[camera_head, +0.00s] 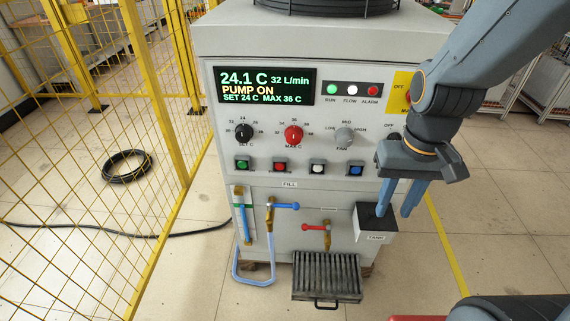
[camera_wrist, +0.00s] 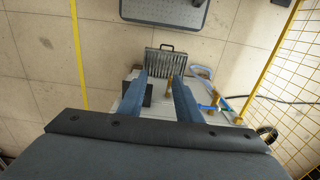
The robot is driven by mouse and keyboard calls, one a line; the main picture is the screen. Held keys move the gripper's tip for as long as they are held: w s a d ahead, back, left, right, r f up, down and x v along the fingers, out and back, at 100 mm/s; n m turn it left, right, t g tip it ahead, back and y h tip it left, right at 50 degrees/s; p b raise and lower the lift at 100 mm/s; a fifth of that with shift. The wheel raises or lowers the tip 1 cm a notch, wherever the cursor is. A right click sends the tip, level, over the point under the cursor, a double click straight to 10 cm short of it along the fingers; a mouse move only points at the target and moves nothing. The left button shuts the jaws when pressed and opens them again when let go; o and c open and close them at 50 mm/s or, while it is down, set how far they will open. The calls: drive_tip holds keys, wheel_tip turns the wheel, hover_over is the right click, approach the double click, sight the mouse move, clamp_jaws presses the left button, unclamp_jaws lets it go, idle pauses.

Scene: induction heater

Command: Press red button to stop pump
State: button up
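The display (camera_head: 265,86) reads "PUMP ON", 24.1 C and 32 L/min. My gripper (camera_head: 398,211) points down at the cabinet's right front, beside the tank box, well to the right of and lower than the red button. Its fingers are apart and empty. In the wrist view my gripper (camera_wrist: 160,78) shows both blue fingers spread with a gap between them. The red button cannot be made out there.
Green (camera_head: 242,165), white (camera_head: 317,168) and blue (camera_head: 355,169) buttons flank the red one. Knobs sit above. Yellow fencing (camera_head: 100,150) stands left.

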clamp_jaws()
drive_tip(key=shift+d, duration=0.1)
idle(1.5)
